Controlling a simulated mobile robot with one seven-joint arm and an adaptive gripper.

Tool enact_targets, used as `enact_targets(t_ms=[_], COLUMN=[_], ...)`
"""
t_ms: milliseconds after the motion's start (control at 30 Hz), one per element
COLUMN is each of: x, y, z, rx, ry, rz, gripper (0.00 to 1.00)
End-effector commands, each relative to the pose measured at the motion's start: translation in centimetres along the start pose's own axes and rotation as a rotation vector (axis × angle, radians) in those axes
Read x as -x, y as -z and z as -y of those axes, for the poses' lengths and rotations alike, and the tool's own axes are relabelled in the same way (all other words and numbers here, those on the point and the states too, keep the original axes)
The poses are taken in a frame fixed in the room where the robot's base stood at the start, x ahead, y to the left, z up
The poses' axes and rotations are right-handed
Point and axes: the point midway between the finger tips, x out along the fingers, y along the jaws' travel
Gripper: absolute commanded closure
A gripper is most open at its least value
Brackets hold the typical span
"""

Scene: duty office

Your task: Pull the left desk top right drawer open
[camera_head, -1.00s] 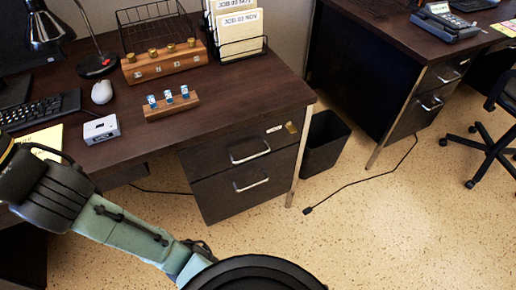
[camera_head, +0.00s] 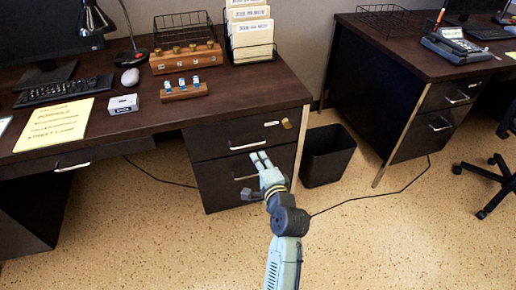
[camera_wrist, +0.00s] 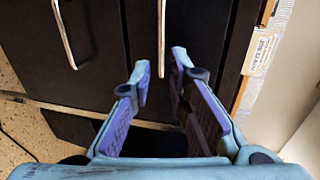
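The left desk (camera_head: 235,95) has a dark top right drawer (camera_head: 215,143) with a silver bar handle (camera_head: 248,145); the drawer looks shut. My gripper (camera_head: 259,158) is in front of the drawer stack, just below that handle in the head view. In the wrist view my gripper (camera_wrist: 162,72) is open, its two purple-padded fingers a small gap apart. The end of a silver handle (camera_wrist: 162,35) lies between the fingertips; I cannot tell whether they touch it. The lower drawer (camera_head: 218,183) is also shut, its handle partly hidden by my gripper.
A black waste bin (camera_head: 328,160) stands right of the drawers, beside the desk leg. A cable (camera_head: 375,196) crosses the floor toward the right desk (camera_head: 385,65). A paper label (camera_wrist: 262,48) shows beside the handle in the wrist view.

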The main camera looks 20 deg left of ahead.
Motion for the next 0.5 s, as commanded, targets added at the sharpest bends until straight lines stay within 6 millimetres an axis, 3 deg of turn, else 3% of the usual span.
enact_targets(t_ms=[500], x=[-8.8], y=[-0.1], z=[0.3], rx=[0.005], ry=[0.004], rz=[0.001], gripper=[0.83])
